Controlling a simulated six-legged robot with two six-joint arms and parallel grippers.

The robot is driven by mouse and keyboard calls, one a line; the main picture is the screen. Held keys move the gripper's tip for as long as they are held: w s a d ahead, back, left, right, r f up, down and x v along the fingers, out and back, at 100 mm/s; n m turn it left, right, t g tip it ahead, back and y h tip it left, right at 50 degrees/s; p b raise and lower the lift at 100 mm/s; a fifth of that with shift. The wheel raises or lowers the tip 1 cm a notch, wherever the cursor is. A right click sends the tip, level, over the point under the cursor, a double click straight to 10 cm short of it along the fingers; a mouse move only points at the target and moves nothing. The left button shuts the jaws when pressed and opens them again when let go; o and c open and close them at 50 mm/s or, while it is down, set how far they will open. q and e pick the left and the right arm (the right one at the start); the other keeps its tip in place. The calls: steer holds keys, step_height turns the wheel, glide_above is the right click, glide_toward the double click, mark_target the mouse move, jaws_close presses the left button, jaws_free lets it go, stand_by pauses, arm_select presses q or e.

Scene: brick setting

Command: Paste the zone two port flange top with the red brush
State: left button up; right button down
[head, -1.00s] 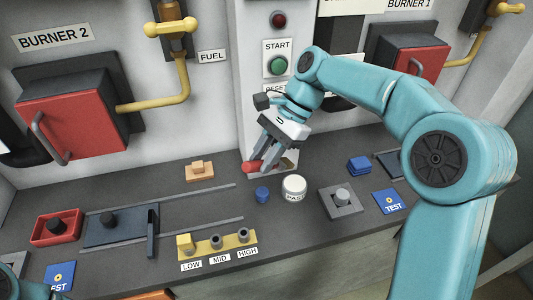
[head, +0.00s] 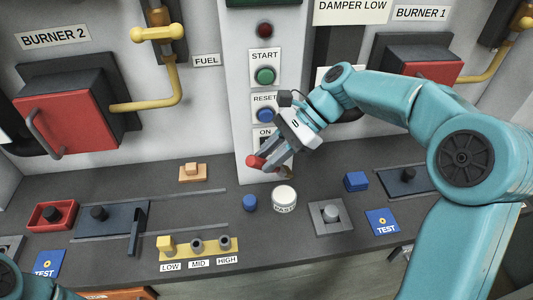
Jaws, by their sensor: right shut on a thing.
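My right gripper (head: 276,163) is shut on the red brush (head: 257,162). Its red end shows at the left of the fingers; the rest is mostly hidden by them. The gripper is in front of the pillar's lower part, behind and a little left of the white paste jar (head: 284,199). The jar has a PASTE label. My left gripper is not in view.
A blue knob (head: 250,203) stands beside the jar. A grey block with a round knob (head: 330,213), a blue block (head: 356,181) and a yellow LOW-MID-HIGH rack (head: 199,247) are on the console. The pillar has START and RESET buttons. Console between is mostly clear.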

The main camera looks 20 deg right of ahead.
mark_target(279, 173)
steer(key=shift+d+y, duration=0.4)
steer(key=shift+d, duration=0.1)
steer(key=shift+d+y, duration=0.2)
steer(key=shift+y, duration=0.3)
steer(key=shift+a+f+b, duration=0.1)
steer(key=shift+f+b, duration=0.5)
steer(key=shift+f, duration=0.2)
step_height(279, 173, down, 5)
steer(key=b, duration=0.4)
steer(key=shift+r, duration=0.3)
steer(key=shift+f+b, duration=0.45)
steer(key=shift+f, duration=0.1)
steer(key=shift+f+p, duration=0.1)
steer(key=shift+p, duration=0.2)
stand_by(0.7)
